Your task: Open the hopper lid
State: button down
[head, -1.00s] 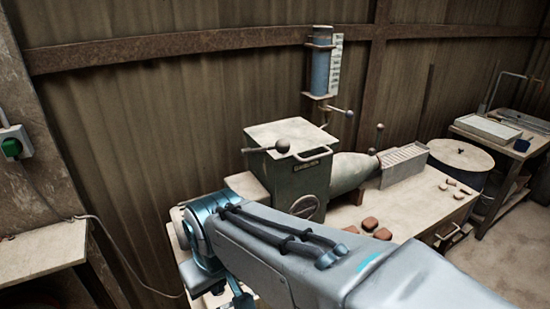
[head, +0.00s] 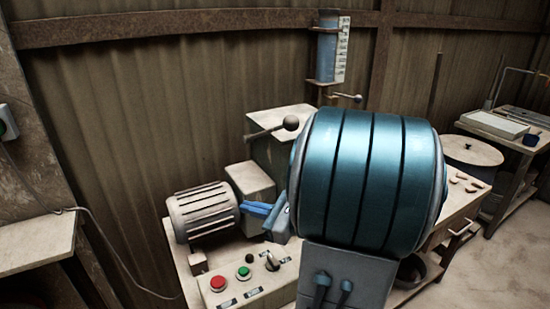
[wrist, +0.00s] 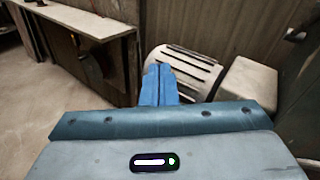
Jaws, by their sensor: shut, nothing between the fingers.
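The hopper lid (head: 272,118) is a pale flat plate lying level on top of the dark green hopper (head: 268,155) in the head view. A rod with a dark ball knob (head: 291,122) shows over its front. My large teal arm joint hides the lid's right part and the handle at its front. My gripper (head: 262,211) has blue fingers pressed together, empty, lower than the lid and to its front left, near the ribbed motor. The closed fingers (wrist: 158,88) also show in the wrist view, apart from the lid, which I cannot make out there.
The ribbed motor (head: 205,212) and a pale box (head: 250,187) stand beside my gripper. A control box (head: 245,283) with red and green buttons is in front. A blue cylinder (head: 327,50) hangs on the wall behind. A side shelf (head: 35,250) is at the left.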

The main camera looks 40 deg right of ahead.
jog(key=s+d+m+t+h+b, duration=0.1)
jog(key=s+d+m+t+h, duration=0.15)
jog(key=d+m+h, duration=0.5)
jog(key=s+d+m+t+h+b, duration=0.1)
jog(key=s+d+m+t+h, duration=0.2)
jog(key=d, duration=0.8)
jog(key=w+d+r+p, duration=0.1)
jog(key=w+r, duration=0.1)
jog(key=w, duration=0.3)
jog(key=w+d+r+m+p, duration=0.1)
jog(key=w+r, duration=0.2)
jog(key=w, duration=0.2)
jog(key=shift+r+h, duration=0.25)
jog(key=shift+h, duration=0.2)
jog(key=shift+p, duration=0.3)
